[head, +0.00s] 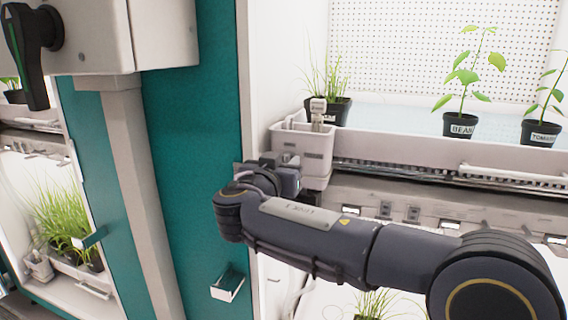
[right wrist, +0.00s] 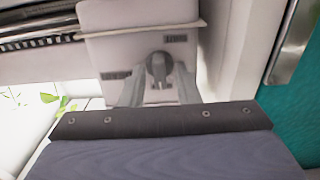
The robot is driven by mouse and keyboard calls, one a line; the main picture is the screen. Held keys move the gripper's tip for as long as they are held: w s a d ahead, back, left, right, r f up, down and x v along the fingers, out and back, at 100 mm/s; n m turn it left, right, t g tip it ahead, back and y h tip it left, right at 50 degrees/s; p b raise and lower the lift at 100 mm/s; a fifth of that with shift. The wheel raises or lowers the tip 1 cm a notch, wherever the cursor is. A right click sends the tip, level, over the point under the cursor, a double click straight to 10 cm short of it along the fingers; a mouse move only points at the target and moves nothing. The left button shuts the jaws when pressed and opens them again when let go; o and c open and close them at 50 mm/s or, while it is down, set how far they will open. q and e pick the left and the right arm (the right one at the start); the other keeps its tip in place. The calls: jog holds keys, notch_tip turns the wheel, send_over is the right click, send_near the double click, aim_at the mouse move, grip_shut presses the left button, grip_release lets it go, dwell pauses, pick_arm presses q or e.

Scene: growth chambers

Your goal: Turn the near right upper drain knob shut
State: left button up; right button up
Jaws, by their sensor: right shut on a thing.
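The drain knob (right wrist: 158,66) is a small grey round knob with a handle, on the pale face of the drain box (right wrist: 95,45). My right gripper (right wrist: 160,76) is shut on the knob, with one finger on each side of it. Small dark labels sit above right and at left of the knob; I cannot read them. In the head view the drain box (head: 312,140) stands at the left front corner of the upper shelf. There my right gripper (head: 284,162) is at the box's lower front, and the knob is hidden. My left gripper is not in view.
Potted plants, one labelled BEAN (head: 460,125), stand on the upper tray to the right. A teal panel (head: 195,140) and a pale post (head: 135,180) stand left of my gripper. A black handle (head: 30,45) on a grey box is at upper left.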

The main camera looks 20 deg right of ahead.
jog(key=n, duration=0.9)
jog(key=n+b, duration=0.1)
jog(key=n, duration=0.7)
jog(key=shift+w+a+f+n, duration=0.1)
jog(key=shift+a+f+n, duration=0.1)
jog(key=shift+n, duration=0.2)
dwell(0.4)
jog(key=o, duration=0.6)
